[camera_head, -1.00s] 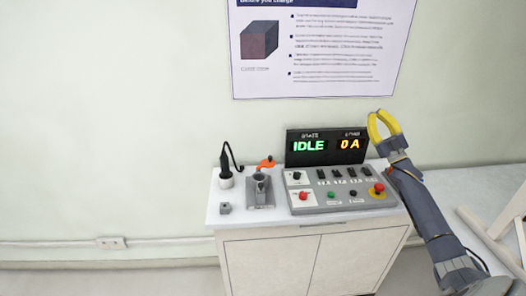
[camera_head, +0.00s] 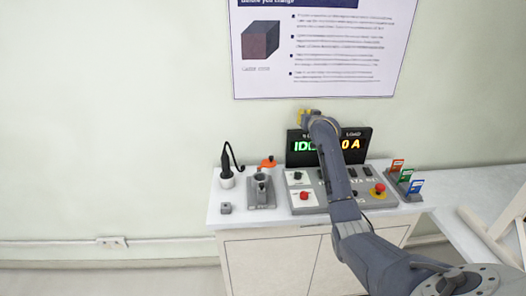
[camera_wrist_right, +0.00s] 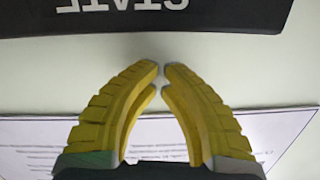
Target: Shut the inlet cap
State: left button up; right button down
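A grey inlet fixture (camera_head: 261,189) with a round upright socket stands on the left part of the white cabinet top. An orange part (camera_head: 267,162) sits just behind it; I cannot tell for certain whether it is the inlet cap. My right gripper (camera_head: 304,115) is in front of the wall, at the top edge of the display, above and right of the fixture. In the right wrist view, its yellow fingers (camera_wrist_right: 161,70) lean together with tips almost touching and nothing between them. My left gripper is not in view.
A black plug (camera_head: 227,171) with a cable stands in a white holder at the left. A small grey block (camera_head: 225,208) lies in front. The control panel (camera_head: 306,197) and display (camera_head: 360,145) are partly behind my right arm. Coloured tags (camera_head: 405,176) stand at the right.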

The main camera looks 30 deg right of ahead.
jog(key=w+a+g+y, duration=0.1)
jog(key=a, duration=0.2)
jog(key=w+a+n+y, duration=0.1)
jog(key=a, duration=0.2)
jog(key=w+a+f+g+y, duration=0.1)
jog(key=a, duration=0.2)
jog(key=shift+w+a+n+g+y, duration=0.1)
jog(key=shift+a+n+g+y, duration=0.2)
jog(key=n+g+y, duration=0.3)
jog(key=n+g, duration=0.1)
send_over(266, 162)
jog(key=d, duration=0.2)
jog(key=f, duration=0.5)
jog(key=shift+s+d, duration=0.15)
jog(key=shift+s, duration=0.05)
jog(key=shift+w+f, duration=0.25)
jog(key=shift+f, duration=0.2)
jog(key=x, duration=0.9)
jog(key=shift+s+f, duration=0.15)
jog(key=shift+s, duration=0.85)
jog(key=shift+s+f, duration=0.1)
jog(key=shift+s, duration=0.9)
